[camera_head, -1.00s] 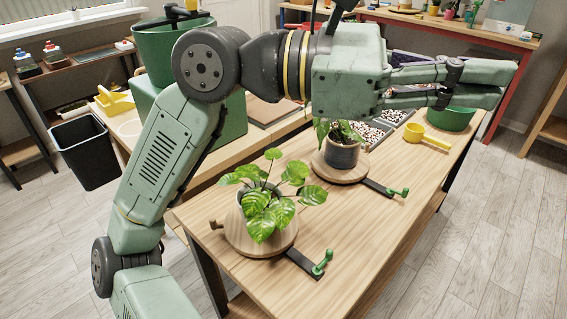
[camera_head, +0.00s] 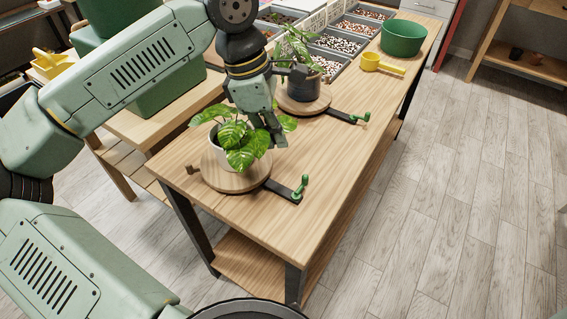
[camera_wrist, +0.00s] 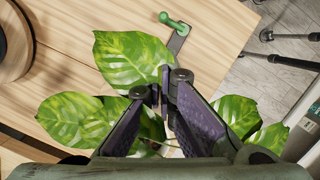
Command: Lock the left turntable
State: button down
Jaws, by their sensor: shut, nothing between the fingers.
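The left turntable (camera_head: 220,180) is a round wooden disc near the table's front corner, with a potted plant (camera_head: 240,145) with broad green leaves on it. A dark bar (camera_head: 280,190) runs from under the disc to a green lever (camera_head: 301,188), which stands up at its outer end. The lever also shows at the top of the wrist view (camera_wrist: 174,22). My gripper (camera_head: 278,143) is shut and empty, pointing down over the right side of the plant. It is apart from the lever. Leaves surround the fingertips (camera_wrist: 165,85) in the wrist view; whether they touch is unclear.
A second turntable (camera_head: 305,107) with a plant stands behind, with its own green lever (camera_head: 361,117). A yellow scoop (camera_head: 380,65), a green bowl (camera_head: 403,38) and trays of pebbles (camera_head: 340,45) are at the back. The table (camera_head: 335,160) right of the levers is clear.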

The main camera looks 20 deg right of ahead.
aim_at(300, 187)
jog(key=p+x, duration=0.2)
jog(key=x, duration=0.8)
jog(key=shift+d, duration=0.1)
jog(key=shift+m, duration=0.3)
